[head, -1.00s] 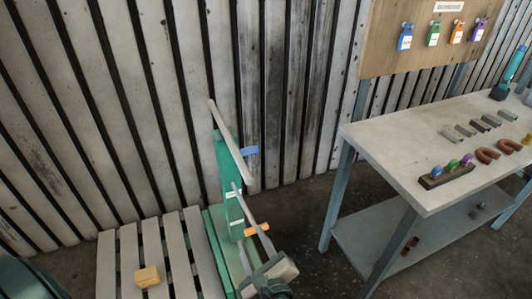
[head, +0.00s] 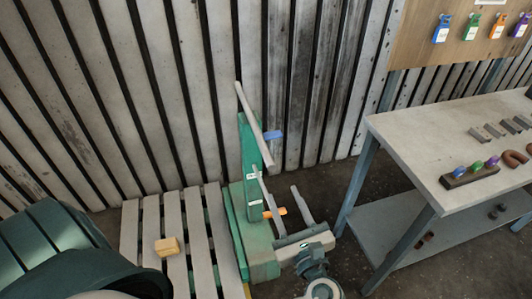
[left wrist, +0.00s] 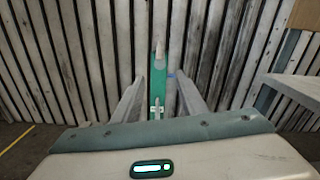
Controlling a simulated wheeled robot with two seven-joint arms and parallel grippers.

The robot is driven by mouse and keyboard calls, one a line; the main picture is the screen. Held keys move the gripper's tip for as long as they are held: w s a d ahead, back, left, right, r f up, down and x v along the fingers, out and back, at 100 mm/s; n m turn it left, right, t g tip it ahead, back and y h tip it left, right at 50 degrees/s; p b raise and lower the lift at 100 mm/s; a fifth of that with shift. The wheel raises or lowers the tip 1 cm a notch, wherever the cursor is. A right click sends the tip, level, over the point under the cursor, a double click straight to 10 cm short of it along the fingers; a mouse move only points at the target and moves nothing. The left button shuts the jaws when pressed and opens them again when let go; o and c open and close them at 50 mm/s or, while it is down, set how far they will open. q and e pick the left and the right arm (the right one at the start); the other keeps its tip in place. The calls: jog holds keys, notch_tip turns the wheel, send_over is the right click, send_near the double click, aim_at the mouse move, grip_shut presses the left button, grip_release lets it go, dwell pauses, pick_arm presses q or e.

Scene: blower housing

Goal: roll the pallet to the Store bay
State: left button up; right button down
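The pallet (head: 197,222) is pale slatted wood at lower centre-left in the head view. A green truck (head: 260,246) with an upright post stands at its right end. The post bears a long pale bar (head: 251,115), a blue lever (head: 273,134) and an orange lever (head: 275,212). My left gripper (head: 275,180) is open, with its fingers apart and nothing held. In the left wrist view, the green post (left wrist: 158,92) appears between my left fingers (left wrist: 158,85), beyond them; contact is not visible. My right gripper is out of view. No Store bay marking is visible.
A yellow block (head: 167,246) lies on the pallet. A large dark green curved object (head: 52,247) fills the lower left. A workbench (head: 440,128) with small parts stands at right. The ribbed wall (head: 130,80) closes the back. Dark floor shows between truck and bench.

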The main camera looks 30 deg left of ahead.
aim_at(266, 154)
pick_arm(q)
jog(key=p+x, duration=0.4)
jog(key=x, duration=1.1)
jog(key=shift+w+a, duration=0.2)
jog(key=shift+a, duration=0.05)
jog(key=shift+p+x, duration=0.3)
jog(key=shift+x, duration=0.55)
grip_shut()
